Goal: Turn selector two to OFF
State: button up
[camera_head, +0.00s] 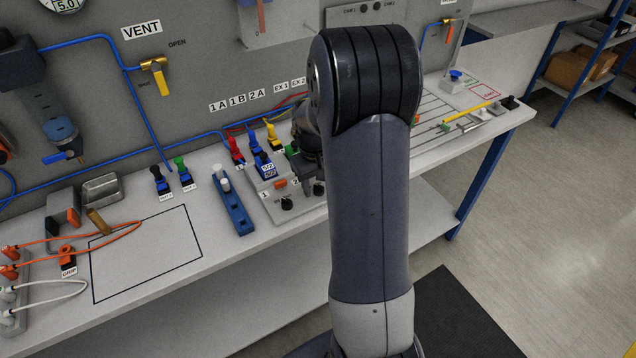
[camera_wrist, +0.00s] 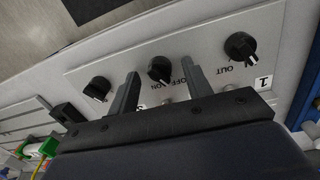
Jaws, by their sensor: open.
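In the wrist view a pale panel (camera_wrist: 205,55) carries three black knobs. The middle knob (camera_wrist: 160,70), with OFF and ON lettering beside it, sits between the spread fingers of my gripper (camera_wrist: 163,74). The fingers stand on either side of it; I cannot tell if either touches it. Its pointer direction is too small to read surely. The head view shows the panel (camera_head: 270,214) and a knob (camera_head: 318,188) by the label 2, beside my arm. My gripper is mostly hidden there behind my arm.
A right knob (camera_wrist: 240,47) marked OUT stands by label 1, and a left knob (camera_wrist: 96,90) lies beyond the left finger. In the head view, a blue block (camera_head: 233,208) and colored levers (camera_head: 236,150) stand near the panel. The outlined bench area (camera_head: 150,260) is mostly clear.

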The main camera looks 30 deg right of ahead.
aim_at(316, 184)
notch_tip(316, 184, up, 11)
jog(key=shift+a+f, duration=0.2)
jog(key=shift+a, duration=0.15)
jog(key=f, duration=1)
jog(key=shift+d+f, duration=0.35)
jog(key=shift+f, duration=0.05)
jog(key=m+p, duration=0.1)
jog(key=m, duration=0.4)
jog(key=shift+m, duration=0.3)
jog(key=m+p, duration=0.2)
jog(key=m, duration=0.4)
jog(key=shift+r+g, duration=0.1)
jog(key=shift+g, duration=0.2)
notch_tip(316, 184, up, 10)
jog(key=b, duration=0.1)
jog(key=shift+w+r+m, duration=0.15)
jog(key=shift+w+m, duration=0.15)
jog(key=shift+w, duration=0.05)
dwell(0.8)
